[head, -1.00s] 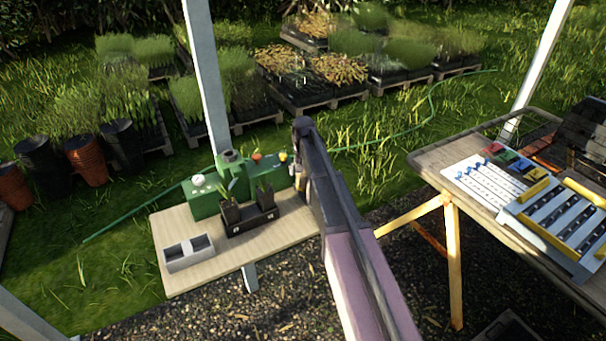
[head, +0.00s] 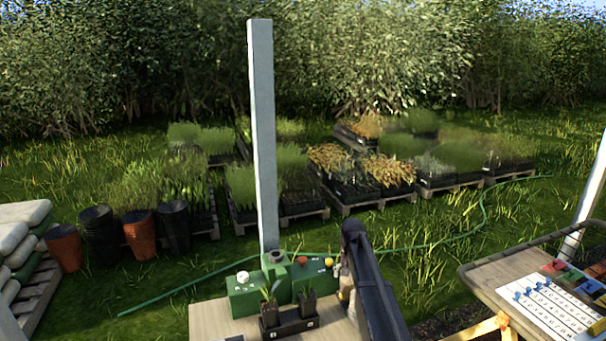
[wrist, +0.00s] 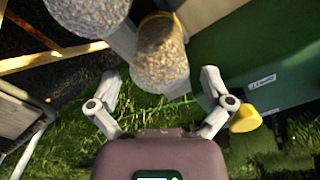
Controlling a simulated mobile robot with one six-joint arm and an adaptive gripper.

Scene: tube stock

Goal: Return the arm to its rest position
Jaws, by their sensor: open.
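My gripper (wrist: 160,82) is open in the wrist view, with its two grey fingers spread wide and nothing held between them. Beyond the fingers is a clear container of pale granules (wrist: 162,58) with a yellow band at its rim. I cannot tell whether the fingers touch it. In the head view my dark arm reaches up from the bottom, to the right of the small wooden table (head: 212,322). The gripper itself is hidden or too small to make out there.
Green boxes (head: 245,298) and a black holder with two potted plants (head: 290,322) stand on the small table. A white post (head: 263,130) rises behind. A workbench (head: 500,275) with a labelled tray is at right. A green box (wrist: 255,75) is close right of my gripper.

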